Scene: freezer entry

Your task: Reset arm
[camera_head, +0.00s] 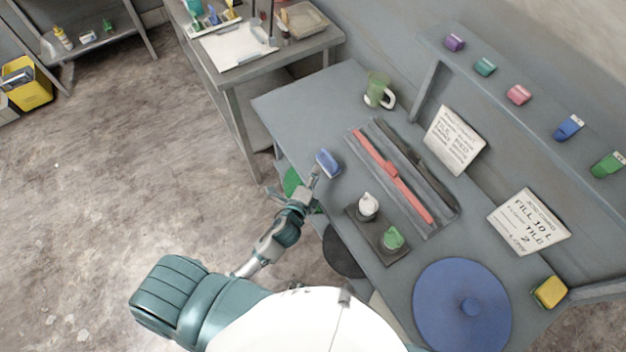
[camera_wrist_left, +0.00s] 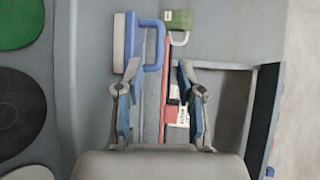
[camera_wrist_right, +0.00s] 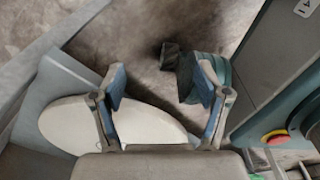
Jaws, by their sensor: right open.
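My left gripper (camera_head: 314,178) is at the left edge of the grey table (camera_head: 310,100), close to a blue-handled brush (camera_head: 328,162). In the left wrist view the left gripper (camera_wrist_left: 155,82) has its fingers spread with nothing held. The brush (camera_wrist_left: 152,45) lies beyond its fingertips, mostly ahead of the left finger; whether they touch is unclear. My right gripper (camera_wrist_right: 155,84) shows only in the right wrist view. Its fingers are wide apart and empty, with floor and parts of my own body behind them. The right arm is not seen in the head view.
The table holds a red bar (camera_head: 390,172) in a grey tray, a green mug (camera_head: 379,92), a small dark tray (camera_head: 362,232) with white and green items, a blue disc (camera_head: 462,307) and a yellow block (camera_head: 549,291). A raised shelf (camera_head: 540,105) runs along the wall. Open floor lies left.

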